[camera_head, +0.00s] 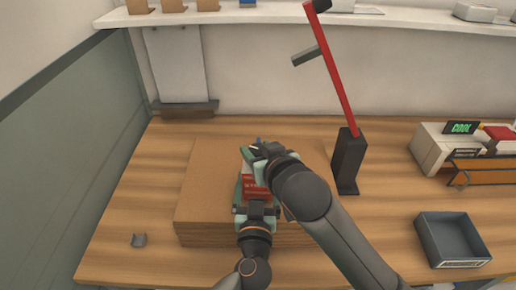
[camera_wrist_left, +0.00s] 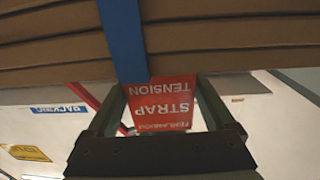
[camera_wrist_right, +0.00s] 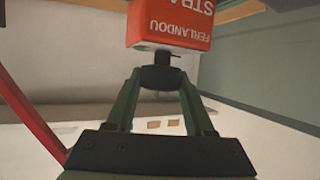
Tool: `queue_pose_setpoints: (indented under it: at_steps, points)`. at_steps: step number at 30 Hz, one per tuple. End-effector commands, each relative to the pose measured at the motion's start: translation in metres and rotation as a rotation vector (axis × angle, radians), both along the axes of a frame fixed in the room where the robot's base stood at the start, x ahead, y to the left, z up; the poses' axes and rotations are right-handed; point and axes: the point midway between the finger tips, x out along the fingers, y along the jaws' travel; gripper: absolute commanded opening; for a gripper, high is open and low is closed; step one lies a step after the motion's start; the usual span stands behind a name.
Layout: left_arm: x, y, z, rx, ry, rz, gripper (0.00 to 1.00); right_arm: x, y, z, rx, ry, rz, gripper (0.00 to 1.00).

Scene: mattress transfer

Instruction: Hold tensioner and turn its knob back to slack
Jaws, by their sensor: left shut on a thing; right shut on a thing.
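The red strap tensioner (camera_head: 255,188) is at the cardboard stack (camera_head: 208,185), mostly covered by my grippers in the head view. Its white lettering shows in the left wrist view (camera_wrist_left: 170,106). A blue strap (camera_wrist_left: 122,38) runs from it across the cardboard layers. My left gripper (camera_wrist_left: 165,100) is shut on the tensioner's red body, one finger on each side. My right gripper (camera_head: 252,160) is shut on the dark knob (camera_wrist_right: 161,77), which sticks out from the red body in the right wrist view (camera_wrist_right: 170,25). The knob's turn angle cannot be told.
A black stand with a red lever (camera_head: 348,160) is right of the stack. An open grey bin (camera_head: 452,240) and boxed items with a green display (camera_head: 462,128) are farther right. A shelf (camera_head: 240,17) spans the back wall.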

Motion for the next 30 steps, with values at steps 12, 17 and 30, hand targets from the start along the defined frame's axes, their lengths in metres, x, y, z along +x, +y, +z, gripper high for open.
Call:
queue_pose_setpoints:
  at_steps: [12, 17, 30]
  points:
    - [0.0006, 0.0, 0.0037, -0.002, -0.007, 0.0, 0.0, 0.0003, -0.0006, 0.0, -0.001, 0.001, 0.006, 0.0]
    - [0.0006, -0.0001, 0.0038, -0.002, -0.008, 0.0, 0.0, 0.001, -0.0018, -0.001, -0.004, 0.003, 0.076, 0.0]
    - [0.0006, -0.0003, 0.0041, -0.001, -0.009, -0.001, 0.0, 0.0011, -0.0012, -0.0008, -0.006, 0.001, 0.355, 0.0]
